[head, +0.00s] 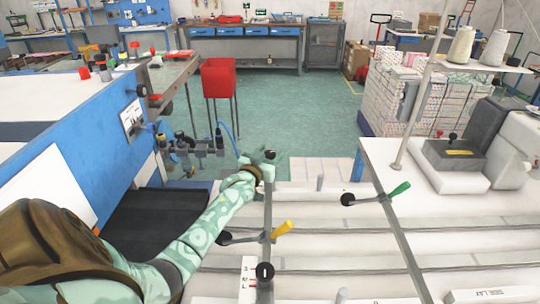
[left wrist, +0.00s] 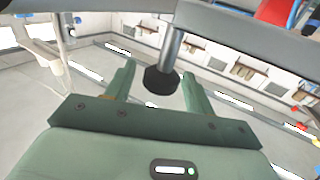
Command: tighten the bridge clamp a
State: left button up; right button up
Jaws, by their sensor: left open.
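My left gripper (head: 264,164) is at the far end of a long grey clamp bar (head: 267,205) in the head view. In the left wrist view its two green fingers (left wrist: 158,88) are apart. A black knob (left wrist: 162,80) on a grey rod (left wrist: 172,45) shows between them, with gaps on both sides. A second bar (head: 390,215) to the right has a green handle (head: 399,189). I cannot read which is clamp a. My right gripper is not in view.
The white table (head: 330,284) with grey rails spreads below the bars. A blue panel (head: 90,150) stands left of my arm. A grey and white machine (head: 455,155) stands at the right. A red bin (head: 218,77) stands beyond, on open green floor (head: 290,110).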

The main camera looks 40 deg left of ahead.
pick_arm(q)
jog(key=c, duration=0.9)
jog(key=shift+c, duration=0.2)
